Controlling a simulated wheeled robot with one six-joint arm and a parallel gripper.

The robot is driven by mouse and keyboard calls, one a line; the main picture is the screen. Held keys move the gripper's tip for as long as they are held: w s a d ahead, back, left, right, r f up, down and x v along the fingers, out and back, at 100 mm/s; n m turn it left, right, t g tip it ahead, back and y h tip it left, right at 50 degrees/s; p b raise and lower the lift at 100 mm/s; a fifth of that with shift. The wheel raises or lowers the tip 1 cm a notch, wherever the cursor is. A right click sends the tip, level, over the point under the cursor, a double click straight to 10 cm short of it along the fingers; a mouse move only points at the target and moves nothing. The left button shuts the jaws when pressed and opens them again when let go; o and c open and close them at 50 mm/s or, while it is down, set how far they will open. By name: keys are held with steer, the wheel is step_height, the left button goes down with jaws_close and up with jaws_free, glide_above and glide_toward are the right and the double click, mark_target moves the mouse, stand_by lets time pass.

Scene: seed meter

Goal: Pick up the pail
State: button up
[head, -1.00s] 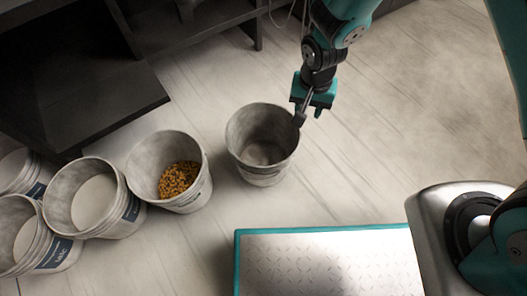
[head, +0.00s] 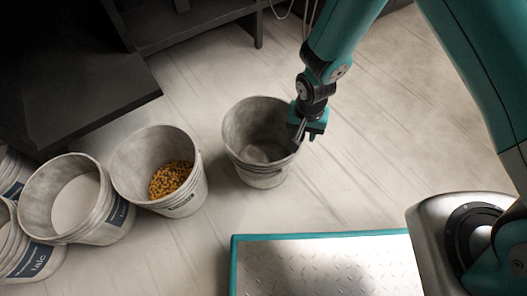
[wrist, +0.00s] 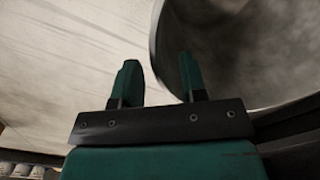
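A grey-white pail (head: 262,172) stands upright on the floor near the middle of the head view; it looks empty inside. My gripper (head: 299,134) is at its right rim, pointing down. In the wrist view my gripper (wrist: 160,82) is open, with one finger on the outer side and the other over the inside of the pail (wrist: 245,45). The pail's rim passes between the fingers, closer to the right one. The gripper is not closed on the rim. In the head view, the fingertips are partly hard to make out against the pail.
A pail with yellow-orange grain (head: 171,179) stands just left of the empty pail. Several more pails, one with pale contents (head: 77,203), stand further left. A dark shelf unit (head: 90,112) is behind. A teal-edged metal platform (head: 330,262) lies in front. Floor at right is clear.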

step_height(320, 180, down, 4)
steer(key=shift+a+r+b, duration=0.1)
steer(key=shift+b, duration=1.05)
jaws_close()
stand_by(0.3)
